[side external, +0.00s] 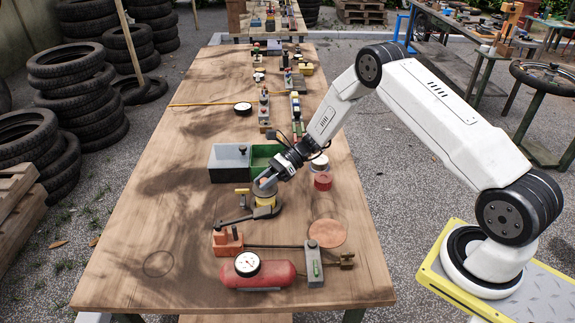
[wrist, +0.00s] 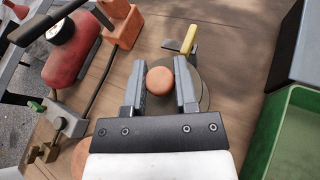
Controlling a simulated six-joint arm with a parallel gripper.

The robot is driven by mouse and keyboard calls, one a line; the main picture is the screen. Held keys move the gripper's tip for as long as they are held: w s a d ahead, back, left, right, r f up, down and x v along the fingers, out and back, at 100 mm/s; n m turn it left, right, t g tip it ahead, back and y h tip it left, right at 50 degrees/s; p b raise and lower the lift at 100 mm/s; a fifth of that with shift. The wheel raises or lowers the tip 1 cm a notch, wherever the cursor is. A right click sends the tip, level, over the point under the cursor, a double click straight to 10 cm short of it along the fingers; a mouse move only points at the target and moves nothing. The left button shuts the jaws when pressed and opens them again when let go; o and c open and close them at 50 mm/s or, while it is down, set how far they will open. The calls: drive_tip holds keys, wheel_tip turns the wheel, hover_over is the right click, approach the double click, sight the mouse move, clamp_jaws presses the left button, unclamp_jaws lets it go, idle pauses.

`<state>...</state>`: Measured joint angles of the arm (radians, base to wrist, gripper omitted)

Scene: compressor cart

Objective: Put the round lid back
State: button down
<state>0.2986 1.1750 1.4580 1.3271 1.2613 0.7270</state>
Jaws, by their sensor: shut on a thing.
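My gripper (side external: 265,181) is shut on the round orange-brown knob (wrist: 160,81) of the lid; one finger stands on each side of it in the wrist view (wrist: 160,92). In the wrist view a grey disc edge (wrist: 203,92) shows beside the right finger. The fingers hide much of the lid and pot, so I cannot tell whether the lid is seated or slightly above the rim.
A yellow-handled lever (wrist: 189,35) sticks out beside the pot. A grey-and-green open box (side external: 229,163) stands behind it. A red tank with a gauge (side external: 265,274) and an orange block (side external: 227,240) lie in front. The table's left side is clear.

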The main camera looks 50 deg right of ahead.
drive_tip(key=shift+f, duration=1.5)
drive_tip(key=shift+f, duration=0.15)
drive_tip(key=shift+c, duration=2)
unclamp_jaws()
drive_tip(key=shift+d+r, duration=0.15)
drive_tip(key=shift+r, duration=0.05)
drive_tip(key=v, duration=1.1)
drive_tip(key=shift+d+r, duration=0.2)
drive_tip(key=shift+d, duration=0.1)
drive_tip(key=shift+s, duration=0.15)
